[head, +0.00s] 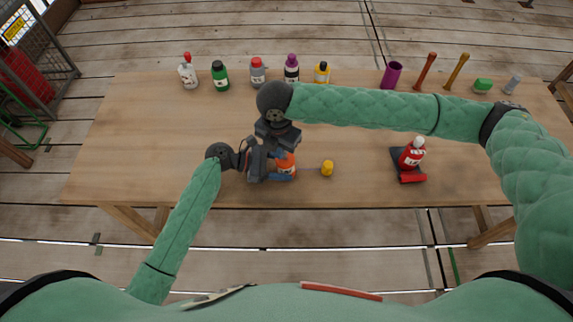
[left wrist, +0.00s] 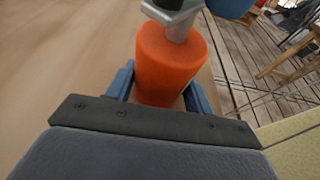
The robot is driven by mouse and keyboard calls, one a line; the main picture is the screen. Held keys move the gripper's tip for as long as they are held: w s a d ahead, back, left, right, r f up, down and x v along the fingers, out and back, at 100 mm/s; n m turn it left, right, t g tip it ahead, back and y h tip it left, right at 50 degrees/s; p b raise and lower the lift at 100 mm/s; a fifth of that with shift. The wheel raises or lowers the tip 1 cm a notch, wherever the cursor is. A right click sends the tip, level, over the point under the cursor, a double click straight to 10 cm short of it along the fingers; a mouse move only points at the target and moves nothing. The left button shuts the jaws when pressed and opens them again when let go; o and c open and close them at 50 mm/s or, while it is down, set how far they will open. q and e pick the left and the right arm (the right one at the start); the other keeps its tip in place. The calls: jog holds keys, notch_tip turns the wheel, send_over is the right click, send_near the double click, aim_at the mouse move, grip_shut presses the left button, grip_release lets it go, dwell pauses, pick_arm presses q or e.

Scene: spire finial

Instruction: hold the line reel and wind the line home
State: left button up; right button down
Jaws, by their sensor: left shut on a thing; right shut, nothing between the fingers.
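The orange line reel (head: 286,164) is above the front part of the table, left of centre. My left gripper (head: 284,174) is shut around it; in the left wrist view, blue fingers (left wrist: 160,95) flank the orange body (left wrist: 170,65). A grey metal piece (left wrist: 178,20) with a dark part sits at the reel's end; I cannot tell its full shape. A thin line runs right from the reel to a yellow piece (head: 327,168). My right gripper (head: 282,146) is shut and empty, close over the reel; contact is unclear.
Several bottles (head: 257,72) stand along the back edge, with a purple cup (head: 391,75), two rods (head: 427,70), a green block (head: 482,86) and a small bottle (head: 513,83). The table's (head: 130,150) left part is clear.

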pick_arm(q)
jog(key=shift+f, duration=0.1)
pick_arm(e)
jog(key=shift+w+a, duration=0.25)
jog(key=shift+w, duration=0.3)
dwell(0.4)
jog(key=shift+w+d, duration=0.1)
jog(key=shift+w, duration=0.6)
dwell(0.6)
dwell(0.3)
jog(key=shift+s+a, duration=0.25)
jog(key=shift+s, duration=0.1)
jog(key=shift+r, duration=0.15)
jog(key=shift+r, duration=3.35)
